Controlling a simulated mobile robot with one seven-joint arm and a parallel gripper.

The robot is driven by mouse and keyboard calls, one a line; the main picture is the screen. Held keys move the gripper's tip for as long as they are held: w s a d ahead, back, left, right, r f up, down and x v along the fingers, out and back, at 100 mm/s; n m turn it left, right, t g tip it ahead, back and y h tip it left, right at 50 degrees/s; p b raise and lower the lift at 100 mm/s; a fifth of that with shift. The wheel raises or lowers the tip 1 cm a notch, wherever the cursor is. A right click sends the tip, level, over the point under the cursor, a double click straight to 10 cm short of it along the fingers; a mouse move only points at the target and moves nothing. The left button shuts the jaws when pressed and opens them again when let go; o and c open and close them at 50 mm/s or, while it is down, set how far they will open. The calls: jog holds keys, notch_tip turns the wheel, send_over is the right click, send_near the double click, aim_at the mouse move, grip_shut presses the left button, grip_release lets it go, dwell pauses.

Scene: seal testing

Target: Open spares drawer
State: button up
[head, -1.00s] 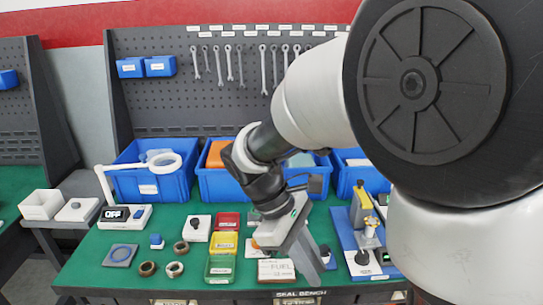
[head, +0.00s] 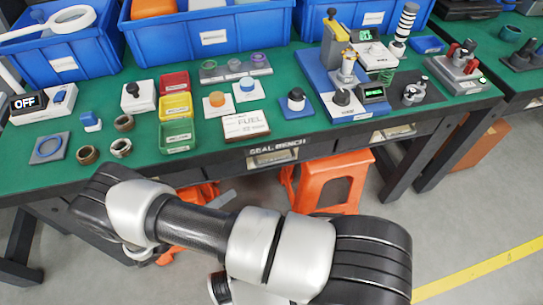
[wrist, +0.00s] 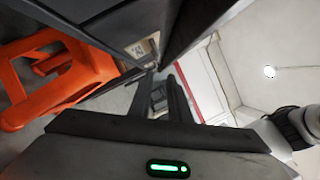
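The bench (head: 330,145) has a row of drawers under its front edge. A middle drawer with a pale handle (head: 272,157) and a right drawer with a handle (head: 393,133) both look closed in the head view. My arm covers much of the left part of the bench front, and no drawer name is readable. My gripper (wrist: 160,84) shows in the wrist view with its two dark fingers apart and nothing clearly held between them. A drawer front with a pale handle or label (wrist: 141,48) lies just beyond the fingertips, apart from them. The gripper is mostly hidden in the head view.
An orange stool (head: 330,180) stands under the bench and also shows in the wrist view (wrist: 60,75). More orange shows behind my arm. Blue bins (head: 210,38), coloured trays (head: 176,135) and test parts crowd the bench top.

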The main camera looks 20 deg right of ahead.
jog(key=f, duration=0.1)
send_near(276, 161)
jog(key=shift+n+t, duration=0.3)
jog(key=shift+t, duration=0.1)
jog(key=x, duration=1)
jog(key=shift+s+d+f, duration=0.15)
jog(key=shift+f, duration=0.25)
grip_shut()
